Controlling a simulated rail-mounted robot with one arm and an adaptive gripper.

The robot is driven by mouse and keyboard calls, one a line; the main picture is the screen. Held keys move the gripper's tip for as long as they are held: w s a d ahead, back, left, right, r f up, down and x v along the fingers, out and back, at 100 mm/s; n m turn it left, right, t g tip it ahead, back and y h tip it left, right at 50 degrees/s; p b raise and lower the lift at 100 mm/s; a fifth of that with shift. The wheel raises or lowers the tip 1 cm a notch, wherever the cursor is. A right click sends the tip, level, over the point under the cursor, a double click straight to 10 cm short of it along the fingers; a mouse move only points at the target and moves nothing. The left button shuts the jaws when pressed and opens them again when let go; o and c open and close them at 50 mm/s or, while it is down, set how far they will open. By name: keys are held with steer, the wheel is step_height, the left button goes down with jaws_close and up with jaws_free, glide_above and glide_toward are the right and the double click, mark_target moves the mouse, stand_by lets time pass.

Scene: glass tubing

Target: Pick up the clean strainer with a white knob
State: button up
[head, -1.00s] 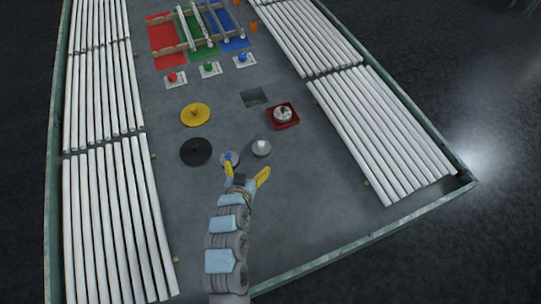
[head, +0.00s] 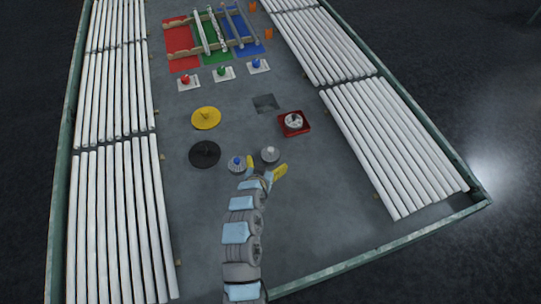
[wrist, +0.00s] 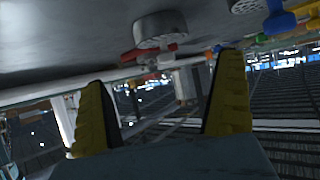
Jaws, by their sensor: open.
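The grey strainer with the white knob (head: 270,154) stands upright on the table, just beyond my gripper (head: 266,167). My gripper is open and empty, with its yellow fingers apart. Its left finger is near the gap between this strainer and the blue-knobbed strainer (head: 237,164); its right finger is nearer the camera and to the right. In the wrist view, which looks upside down, a grey strainer (wrist: 160,27) shows ahead between the fingers (wrist: 165,72), apart from them. Its knob is hard to make out there.
A red tray (head: 306,130) holding another strainer (head: 293,120) lies beyond to the right. A black lid-like disc (head: 204,154) and a yellow one (head: 206,118) lie to the left. White tubes (head: 390,150) line both sides. The table to the right is clear.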

mark_target(270, 154)
steer(key=x, duration=0.2)
steer(key=shift+w+f, duration=0.1)
steer(key=shift+w, duration=0.15)
steer(key=shift+w+d+f, duration=0.1)
steer(key=shift+w+f, duration=0.15)
steer(key=shift+f, duration=0.05)
steer(key=shift+a+b+x, duration=0.15)
steer(key=shift+b+x, duration=0.05)
steer(key=shift+x, duration=0.7)
steer(key=shift+a+b+x, duration=0.15)
steer(key=shift+x, duration=1.55)
steer(key=c, duration=1.2)
